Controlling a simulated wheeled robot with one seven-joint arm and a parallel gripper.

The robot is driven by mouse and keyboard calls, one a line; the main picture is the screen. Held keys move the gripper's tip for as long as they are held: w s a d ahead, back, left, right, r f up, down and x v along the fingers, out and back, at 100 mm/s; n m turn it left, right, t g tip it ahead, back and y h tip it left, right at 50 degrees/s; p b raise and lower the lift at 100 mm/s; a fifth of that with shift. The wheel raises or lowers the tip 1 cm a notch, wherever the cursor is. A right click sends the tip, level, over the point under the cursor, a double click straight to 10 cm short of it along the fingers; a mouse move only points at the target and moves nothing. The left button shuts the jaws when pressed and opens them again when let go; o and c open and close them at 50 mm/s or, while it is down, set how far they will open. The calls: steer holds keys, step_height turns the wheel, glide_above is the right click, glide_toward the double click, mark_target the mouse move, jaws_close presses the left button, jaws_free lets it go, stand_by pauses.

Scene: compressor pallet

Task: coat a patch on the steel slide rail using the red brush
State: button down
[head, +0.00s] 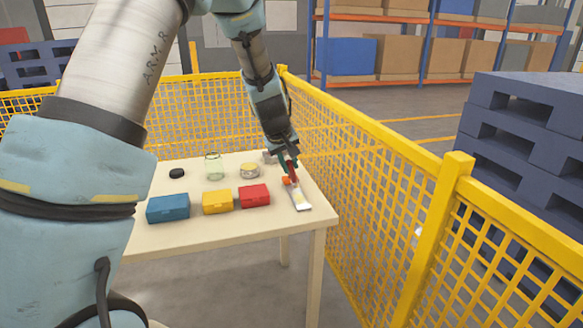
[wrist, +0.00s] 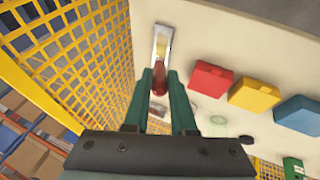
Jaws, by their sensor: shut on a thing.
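The steel slide rail (head: 303,207) is a short, bright metal strip lying flat near the right end of the table. It also shows in the wrist view (wrist: 162,27), upper middle. My gripper (head: 288,166) is over the rail's far end, pointing down. In the wrist view its green fingers (wrist: 160,78) are closed on the red brush (wrist: 159,82). The brush head points along the rail. A pale yellow area (wrist: 162,47) shows on the strip ahead of the red part; I cannot tell whether it is bristles or coating. Whether the brush touches the rail is unclear.
Blue (head: 168,208), yellow (head: 217,201) and red (head: 254,196) boxes stand in a row left of the rail. Behind them are a black lid (head: 177,173), a glass jar (head: 214,167) and a round tin (head: 249,171). Yellow mesh fence (head: 370,200) runs close along the table's right side.

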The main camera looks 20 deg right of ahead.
steer(key=shift+r+p, duration=0.6)
steer(key=shift+r, duration=0.55)
